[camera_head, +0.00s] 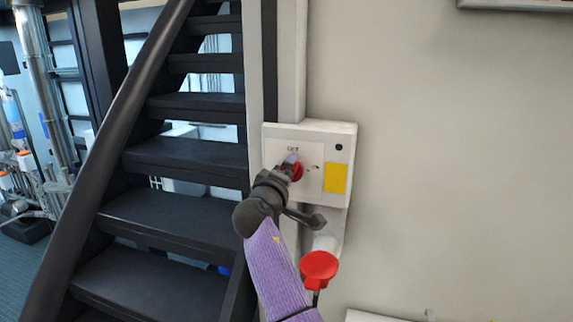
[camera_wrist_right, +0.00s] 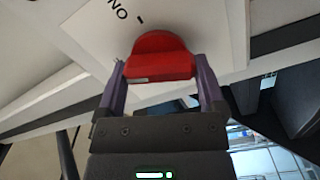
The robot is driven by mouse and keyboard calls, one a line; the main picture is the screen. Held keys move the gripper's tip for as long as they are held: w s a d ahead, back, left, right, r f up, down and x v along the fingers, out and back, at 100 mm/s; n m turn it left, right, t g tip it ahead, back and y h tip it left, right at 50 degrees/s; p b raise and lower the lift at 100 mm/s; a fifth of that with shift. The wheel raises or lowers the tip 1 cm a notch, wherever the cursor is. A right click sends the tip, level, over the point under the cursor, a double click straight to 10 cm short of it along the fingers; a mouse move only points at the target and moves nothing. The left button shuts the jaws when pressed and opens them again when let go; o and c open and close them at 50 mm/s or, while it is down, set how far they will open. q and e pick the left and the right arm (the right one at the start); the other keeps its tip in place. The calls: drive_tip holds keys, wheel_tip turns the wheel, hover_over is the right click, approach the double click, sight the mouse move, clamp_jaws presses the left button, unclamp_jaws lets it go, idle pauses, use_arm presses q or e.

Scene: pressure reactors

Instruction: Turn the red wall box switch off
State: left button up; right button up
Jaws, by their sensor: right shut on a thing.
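The white wall box (camera_head: 310,150) is fixed on the wall right of the stairs, with a yellow label (camera_head: 336,178) on its face. Its red switch knob (camera_head: 297,172) is mostly hidden behind my right gripper (camera_head: 290,164) in the head view. In the right wrist view the red knob (camera_wrist_right: 160,58) sits between the two purple fingers of the right gripper (camera_wrist_right: 160,85), which is shut on it. The letters "ON" and a line mark show on the white plate (camera_wrist_right: 205,25) there. My left gripper is in neither view.
A dark staircase (camera_head: 180,155) with a handrail stands close to the left of the box. A red round cap (camera_head: 319,266) hangs below the box, near my right arm. Lab equipment (camera_head: 40,80) stands at the far left.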

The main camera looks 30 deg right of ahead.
drive_tip(key=shift+f+n+p, duration=0.1)
drive_tip(key=shift+n+p, duration=1.05)
drive_tip(key=shift+n, duration=1.05)
drive_tip(key=shift+f, duration=0.1)
drive_tip(key=o, duration=1)
drive_tip(key=shift+c, duration=0.2)
drive_tip(key=shift+a, duration=0.1)
drive_tip(key=b+v, duration=0.2)
drive_tip(key=v, duration=0.8)
